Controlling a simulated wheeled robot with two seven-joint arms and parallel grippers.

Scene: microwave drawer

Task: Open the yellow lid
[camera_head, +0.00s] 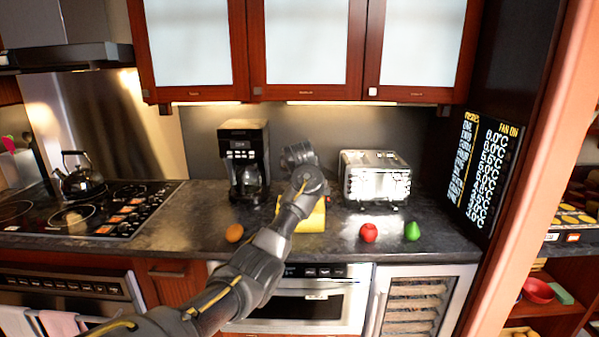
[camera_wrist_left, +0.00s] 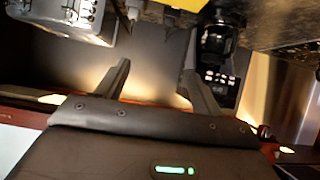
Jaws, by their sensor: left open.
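A yellow object, seemingly the box with the yellow lid (camera_head: 313,219), stands on the counter between the coffee maker and the toaster. My left arm crosses in front and hides part of it, so I cannot tell how its lid stands. A yellow strip (camera_wrist_left: 178,4) shows at the top edge of the left wrist view. My left gripper (camera_wrist_left: 156,69) is open with nothing between its fingers. In the head view its hand (camera_head: 298,155) is above and behind the yellow object, apart from it; the fingertips are hidden there. My right gripper is not in view.
A coffee maker (camera_head: 246,158) stands left and a toaster (camera_head: 375,176) right of the yellow object. An orange fruit (camera_head: 234,233), a red apple (camera_head: 368,233) and a green fruit (camera_head: 412,231) lie near the counter's front. Cabinets (camera_head: 307,45) hang above. A kettle (camera_head: 79,178) sits on the stove.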

